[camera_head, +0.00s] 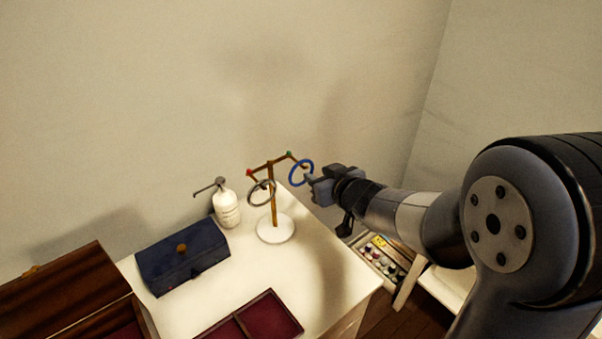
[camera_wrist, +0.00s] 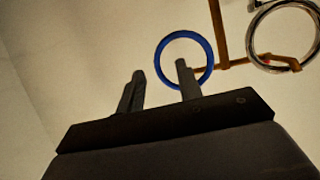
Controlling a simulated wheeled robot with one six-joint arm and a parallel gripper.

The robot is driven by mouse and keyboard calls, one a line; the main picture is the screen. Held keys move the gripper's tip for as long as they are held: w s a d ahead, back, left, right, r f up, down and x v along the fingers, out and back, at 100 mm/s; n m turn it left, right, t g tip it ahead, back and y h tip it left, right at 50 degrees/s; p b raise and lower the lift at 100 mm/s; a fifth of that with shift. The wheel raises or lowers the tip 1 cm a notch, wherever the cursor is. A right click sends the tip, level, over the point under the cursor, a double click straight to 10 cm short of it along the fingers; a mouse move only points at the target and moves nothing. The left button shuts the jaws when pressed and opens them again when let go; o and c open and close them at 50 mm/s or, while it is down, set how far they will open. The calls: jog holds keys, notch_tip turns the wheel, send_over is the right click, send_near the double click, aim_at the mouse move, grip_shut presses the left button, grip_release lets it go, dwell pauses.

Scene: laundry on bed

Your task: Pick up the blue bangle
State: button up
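The blue bangle (camera_head: 290,174) hangs on the right arm of a wooden stand (camera_head: 274,208), near its green tip. It also shows in the wrist view (camera_wrist: 211,55) as an upright ring, with the stand's wooden arm (camera_wrist: 235,62) running to it. My gripper (camera_head: 309,180) is at the bangle's right lower side. In the wrist view my gripper (camera_wrist: 160,72) is open. One finger overlaps the ring's opening and the other is outside it, with part of the rim between them in the picture. I cannot tell whether either finger touches it.
A silver bangle (camera_head: 249,194) hangs on the stand's left arm. A white pump bottle (camera_head: 227,211), a blue box (camera_head: 183,257) and a red-lined tray (camera_head: 270,312) share the white table (camera_head: 325,268). A wooden box (camera_head: 62,290) is at left. Walls stand behind.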

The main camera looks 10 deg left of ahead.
aim_at(312, 170)
jog(key=shift+x, duration=2.5)
jog(key=shift+w+d+r, duration=0.1)
grip_shut()
